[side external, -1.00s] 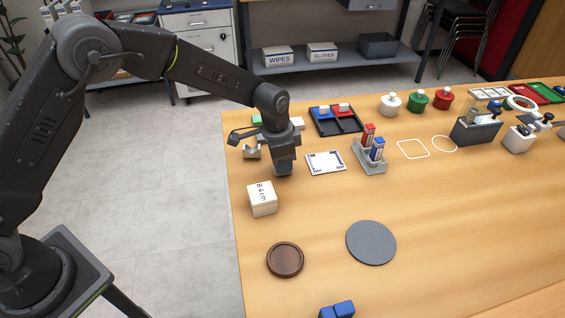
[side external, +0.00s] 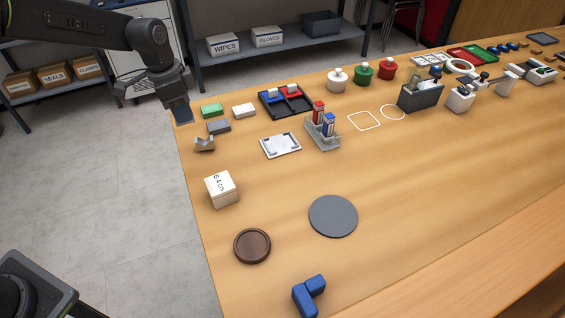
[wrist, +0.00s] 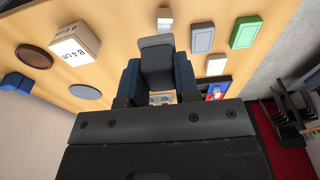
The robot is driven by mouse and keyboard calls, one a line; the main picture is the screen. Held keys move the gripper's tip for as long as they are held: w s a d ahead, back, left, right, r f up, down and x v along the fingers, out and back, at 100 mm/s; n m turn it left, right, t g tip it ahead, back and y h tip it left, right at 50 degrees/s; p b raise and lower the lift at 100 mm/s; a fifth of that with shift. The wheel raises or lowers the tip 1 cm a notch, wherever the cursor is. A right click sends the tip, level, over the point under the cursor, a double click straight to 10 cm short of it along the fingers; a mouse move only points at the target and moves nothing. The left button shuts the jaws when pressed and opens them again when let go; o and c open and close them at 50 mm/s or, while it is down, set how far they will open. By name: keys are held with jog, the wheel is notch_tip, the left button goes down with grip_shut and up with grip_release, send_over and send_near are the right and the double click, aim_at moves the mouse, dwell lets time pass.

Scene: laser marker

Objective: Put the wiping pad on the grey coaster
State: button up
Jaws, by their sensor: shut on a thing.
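My gripper (wrist: 157,78) is shut on a grey block with a paler end (wrist: 156,58), which appears to be the wiping pad. In the side external view my gripper (side external: 181,112) is over the table's far-left edge, and the held piece is hard to make out there. The grey coaster (side external: 333,216) is a flat round disc lying bare on the near part of the table, well away from my gripper. It also shows in the wrist view (wrist: 85,92).
A brown round dish (side external: 252,246), a white labelled box (side external: 221,189) and a blue L-shaped block (side external: 309,296) stand near the coaster. Green (side external: 212,110), white (side external: 244,110) and grey (side external: 218,126) blocks and a small bracket (side external: 205,144) lie near my gripper. The table right of the coaster is clear.

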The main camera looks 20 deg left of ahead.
jog(key=d, duration=1.3)
send_over(323, 219)
jog(key=a, duration=0.1)
notch_tip(323, 219, down, 6)
jog(key=shift+r, duration=0.2)
jog(key=shift+s+d+f, duration=0.15)
jog(key=shift+d+f, duration=0.15)
jog(key=shift+f, duration=1.95)
jog(key=shift+f, duration=0.1)
jog(key=o, duration=0.9)
jog(key=r, duration=0.8)
jog(key=s+a+r, duration=0.1)
jog(key=r, duration=0.3)
jog(key=shift+r, duration=0.1)
